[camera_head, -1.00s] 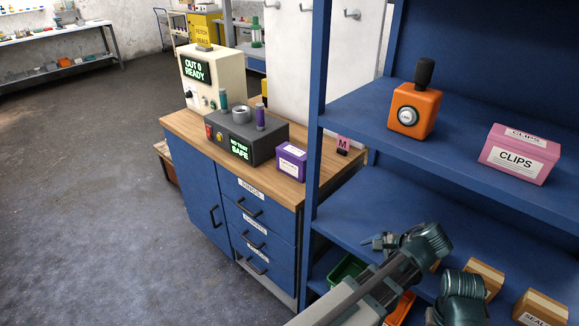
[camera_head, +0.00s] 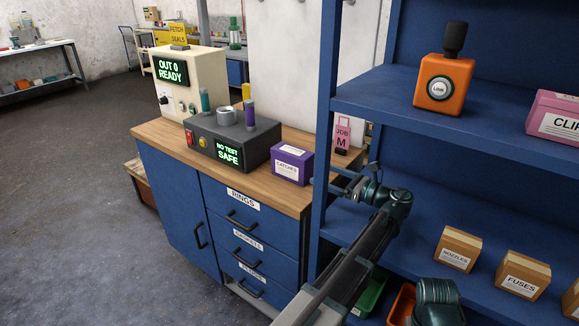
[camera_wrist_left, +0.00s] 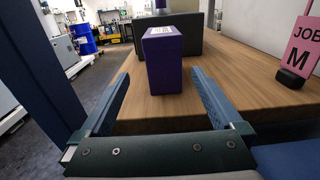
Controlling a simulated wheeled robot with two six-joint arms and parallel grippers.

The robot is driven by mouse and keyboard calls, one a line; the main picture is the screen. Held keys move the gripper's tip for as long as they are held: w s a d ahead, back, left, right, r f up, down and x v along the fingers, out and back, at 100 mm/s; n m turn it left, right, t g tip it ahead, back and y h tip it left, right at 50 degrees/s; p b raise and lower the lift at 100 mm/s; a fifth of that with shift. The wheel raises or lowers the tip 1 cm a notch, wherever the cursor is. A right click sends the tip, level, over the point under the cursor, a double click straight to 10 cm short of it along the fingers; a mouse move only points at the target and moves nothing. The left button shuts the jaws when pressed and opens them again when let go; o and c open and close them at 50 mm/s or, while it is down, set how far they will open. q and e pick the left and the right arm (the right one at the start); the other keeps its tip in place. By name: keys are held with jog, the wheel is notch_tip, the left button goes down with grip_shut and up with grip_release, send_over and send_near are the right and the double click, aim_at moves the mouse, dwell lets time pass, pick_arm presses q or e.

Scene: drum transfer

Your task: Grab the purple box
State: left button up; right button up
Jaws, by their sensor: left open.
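The purple box (camera_head: 292,165) with a white label stands upright on the wooden counter top, near its right end. In the left wrist view, the purple box (camera_wrist_left: 172,60) sits ahead, lined up between my fingers with a gap on both sides. My left gripper (camera_head: 328,180) is open and empty, just right of the box by the blue shelf post. Its two fingers also show in the left wrist view (camera_wrist_left: 160,78), pointing at the box. I cannot tell how far the tips reach along it.
A dark grey tester (camera_head: 233,140) stands left of the box, close to it. A pink JOB M tag (camera_head: 342,135) stands to its right. The blue shelf post (camera_head: 322,130) rises beside my gripper. The counter's front strip (camera_head: 225,170) is bare.

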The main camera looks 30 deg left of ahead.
aim_at(308, 169)
pick_arm(q)
jog(key=a, duration=0.8)
jog(key=shift+w, duration=0.35)
jog(key=a, duration=0.2)
jog(key=w+a, duration=0.1)
jog(key=a, duration=0.2)
grip_shut()
